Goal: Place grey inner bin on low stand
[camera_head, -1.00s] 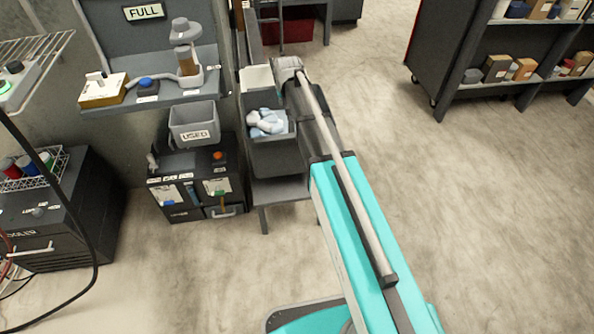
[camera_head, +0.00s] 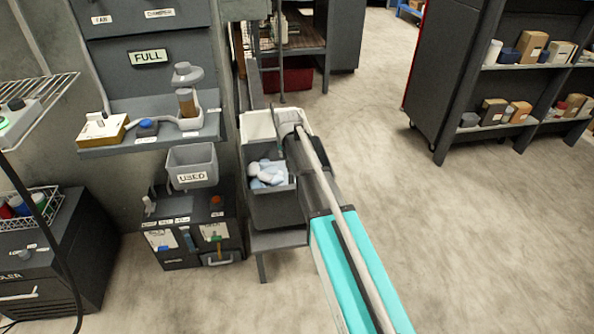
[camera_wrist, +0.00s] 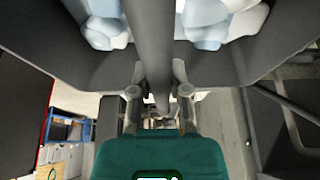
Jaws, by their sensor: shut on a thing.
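The grey inner bin (camera_head: 275,208) holds crumpled pale blue and white cloths (camera_head: 268,173). It appears upright over the low stand (camera_head: 280,241), whose front edge and a leg show below it. I cannot tell whether the bin touches the stand. In the head view my gripper is hidden behind my arm, at the bin's right side. In the wrist view my gripper (camera_wrist: 157,92) is shut at the bin's wall, with a grey bar running up between its fingers. The bin's dark wall (camera_wrist: 220,65) and the cloths fill the top of that view.
A white open box (camera_head: 258,124) stands behind the bin. To the left are a grey bin labelled USED (camera_head: 191,165), a dark cabinet (camera_head: 192,240) and a shelf with a FULL sign (camera_head: 149,57). Shelving (camera_head: 500,85) stands at right. The floor right of my arm is clear.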

